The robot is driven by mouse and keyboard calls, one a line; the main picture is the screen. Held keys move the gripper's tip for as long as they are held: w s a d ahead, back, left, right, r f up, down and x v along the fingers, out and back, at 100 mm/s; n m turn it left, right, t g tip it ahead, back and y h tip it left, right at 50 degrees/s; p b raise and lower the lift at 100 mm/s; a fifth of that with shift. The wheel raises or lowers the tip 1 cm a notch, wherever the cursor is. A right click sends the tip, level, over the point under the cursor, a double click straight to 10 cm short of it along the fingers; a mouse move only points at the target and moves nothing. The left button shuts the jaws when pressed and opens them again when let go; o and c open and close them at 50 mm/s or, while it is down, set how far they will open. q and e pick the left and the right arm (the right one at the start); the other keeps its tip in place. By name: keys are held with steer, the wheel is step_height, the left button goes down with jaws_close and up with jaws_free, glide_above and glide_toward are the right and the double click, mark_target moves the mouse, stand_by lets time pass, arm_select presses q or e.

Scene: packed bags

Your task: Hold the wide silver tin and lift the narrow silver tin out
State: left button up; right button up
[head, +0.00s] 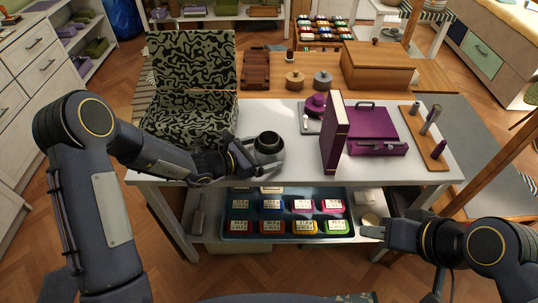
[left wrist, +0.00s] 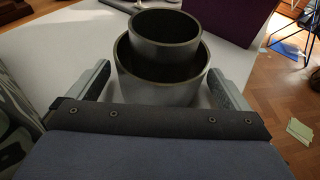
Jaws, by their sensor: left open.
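The narrow silver tin (left wrist: 165,42) sits inside the wide silver tin (left wrist: 158,88), its rim standing above the wide tin's rim. Both are grey, round and open-topped, with dark insides. In the head view the narrow tin (head: 268,140) and the wide tin (head: 268,156) stand near the front edge of the white table. My left gripper (left wrist: 160,90) is open, one finger on each side of the wide tin, with a gap visible on the left. In the head view my right gripper (head: 376,230) is low at the right, in front of the table, away from the tins; its jaw opening is unclear.
A patterned dark-green box (head: 190,120) stands left of the tins. A purple upright book-like case (head: 334,135) and purple box (head: 372,122) stand to the right. A tray of several colored packets (head: 228,232) lies on the lower shelf. The white table (head: 290,185) is bare around the tins.

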arm_select(q)
steer(key=shift+w+d+f, duration=0.15)
steer(key=shift+w+d, duration=0.2)
steer(key=shift+d, duration=0.15)
